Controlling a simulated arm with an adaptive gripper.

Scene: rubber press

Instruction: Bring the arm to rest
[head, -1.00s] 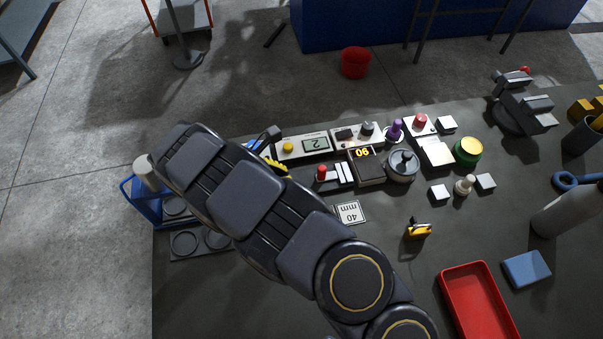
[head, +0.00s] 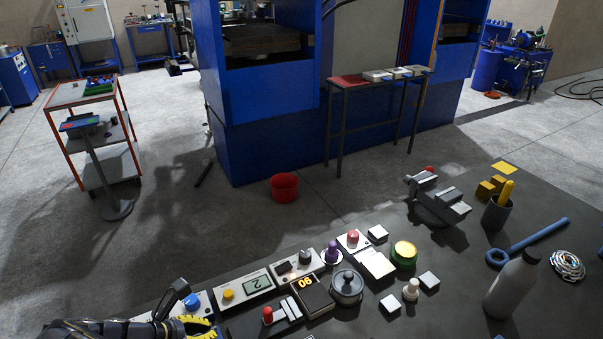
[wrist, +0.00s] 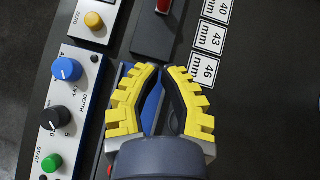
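My gripper shows in the wrist view (wrist: 161,72) with two yellow ribbed fingers. A gap shows between the fingertips, and I see nothing held there. It hangs over the bench beside a control panel (wrist: 72,95) with a blue knob and a green button. In the head view my gripper (head: 204,325) is at the bottom left edge, its yellow part just showing and the rest cut off by the frame. My dark arm lies along the bottom left corner.
The dark bench (head: 460,260) carries a metal pot (head: 346,288), a display unit (head: 257,284), a grey bottle (head: 512,288) and a small vise (head: 436,203). A red bucket (head: 285,187) stands on the floor. A blue press (head: 270,135) stands behind.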

